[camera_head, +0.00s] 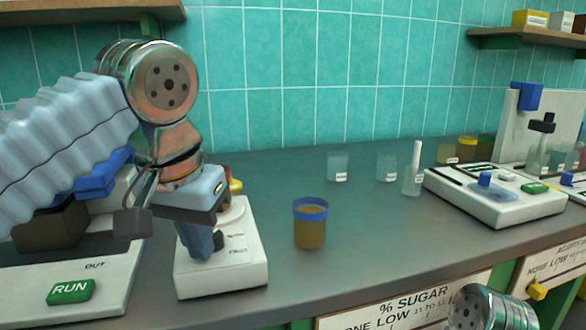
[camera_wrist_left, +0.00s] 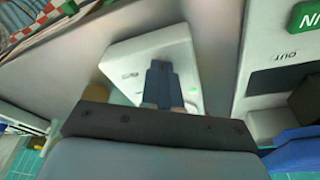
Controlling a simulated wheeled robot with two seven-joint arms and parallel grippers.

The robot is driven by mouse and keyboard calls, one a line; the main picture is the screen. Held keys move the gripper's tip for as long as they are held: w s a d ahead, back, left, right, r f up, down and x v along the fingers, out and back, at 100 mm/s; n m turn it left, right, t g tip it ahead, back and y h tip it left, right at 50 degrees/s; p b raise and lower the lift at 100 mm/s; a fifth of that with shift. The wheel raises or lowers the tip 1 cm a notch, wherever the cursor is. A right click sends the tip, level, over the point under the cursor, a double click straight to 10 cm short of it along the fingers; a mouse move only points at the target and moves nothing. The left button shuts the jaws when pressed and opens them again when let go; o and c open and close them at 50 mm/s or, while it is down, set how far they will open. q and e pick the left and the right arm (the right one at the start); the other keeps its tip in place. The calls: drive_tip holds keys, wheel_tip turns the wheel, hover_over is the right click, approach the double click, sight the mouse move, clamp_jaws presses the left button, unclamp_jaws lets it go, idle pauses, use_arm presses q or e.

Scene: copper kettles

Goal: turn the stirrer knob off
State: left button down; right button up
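The stirrer (camera_head: 250,268) is a white box on the grey bench, left of centre in the head view, with a pale round plate on top. Its small dark knob (camera_head: 219,240) shows on the front part, just right of my left fingertips. My left gripper (camera_head: 203,248) points down over the stirrer's front, its blue fingers together. I cannot tell whether they touch the knob. In the left wrist view the shut fingers (camera_wrist_left: 160,72) lie over the stirrer's white top (camera_wrist_left: 186,55) and the knob is hidden. My right gripper is out of view.
An amber jar (camera_head: 310,226) with a blue rim stands right of the stirrer. A white machine with a green RUN button (camera_head: 71,291) stands close on its left. A white instrument (camera_head: 495,200) is at right.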

use_arm(q)
drive_tip(key=shift+d+r+p, duration=0.2)
drive_tip(key=shift+d+p, duration=0.2)
drive_tip(key=shift+d, duration=0.05)
drive_tip(key=shift+s, duration=0.3)
wheel_tip(320, 180, up, 4)
drive_tip(key=p, duration=0.3)
wheel_tip(320, 180, up, 2)
drive_tip(key=shift+s, duration=0.1)
